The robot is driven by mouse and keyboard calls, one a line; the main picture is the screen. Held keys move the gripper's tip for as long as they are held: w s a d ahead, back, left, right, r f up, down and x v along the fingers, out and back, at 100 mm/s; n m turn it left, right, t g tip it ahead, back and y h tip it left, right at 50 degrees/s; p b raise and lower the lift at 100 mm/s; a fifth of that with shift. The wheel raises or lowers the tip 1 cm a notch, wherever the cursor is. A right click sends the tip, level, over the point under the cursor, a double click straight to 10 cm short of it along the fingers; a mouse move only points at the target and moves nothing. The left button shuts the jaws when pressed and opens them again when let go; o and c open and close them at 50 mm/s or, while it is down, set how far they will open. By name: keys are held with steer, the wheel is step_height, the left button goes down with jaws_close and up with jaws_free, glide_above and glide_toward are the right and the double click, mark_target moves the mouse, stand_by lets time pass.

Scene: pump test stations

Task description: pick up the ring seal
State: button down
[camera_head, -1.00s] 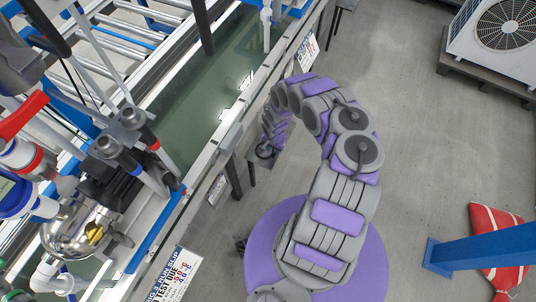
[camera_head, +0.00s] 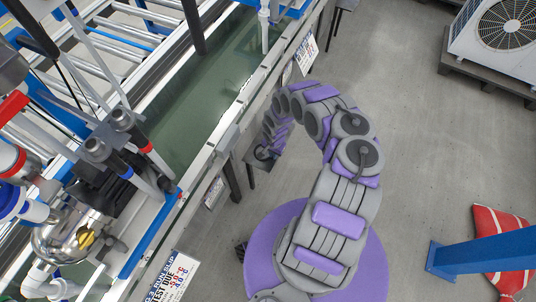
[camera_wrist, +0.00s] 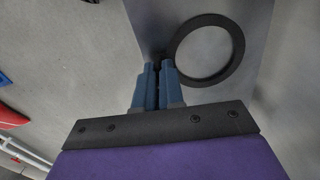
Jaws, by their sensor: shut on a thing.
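The ring seal (camera_wrist: 239,50) is a flat black ring in the wrist view, right of my fingertips, over a grey plate (camera_wrist: 150,20). My gripper (camera_wrist: 160,66) has blue fingers closed together at the ring's left edge, shut on its rim. The rest of the ring is in the open, and I cannot tell whether it still touches the plate. In the head view my gripper (camera_head: 266,150) is small at the end of my curled arm, above a small grey stand (camera_head: 262,164) beside the long bench. The ring is hard to make out there.
The long bench with a green trough (camera_head: 205,125) runs along the left. Pump fittings and pipes (camera_head: 75,235) crowd the lower left. A blue beam (camera_head: 490,250) and red sack (camera_head: 500,225) lie right, a fan unit (camera_head: 510,30) upper right. Floor between is clear.

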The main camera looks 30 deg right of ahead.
steer(key=shift+a+r+p, duration=0.1)
steer(key=shift+r+p, duration=0.25)
steer(key=shift+r, duration=0.1)
step_height(320, 180, up, 3)
steer(key=shift+s+r+p, duration=0.1)
steer(key=shift+s+p, duration=0.05)
steer(key=shift+p, duration=0.95)
steer(key=s+a+p, duration=0.4)
steer(key=s+a, duration=0.5)
steer(key=s, duration=0.3)
steer(key=shift+s+a+r, duration=0.25)
steer(key=shift+s+r, duration=0.05)
steer(key=shift+r, duration=0.15)
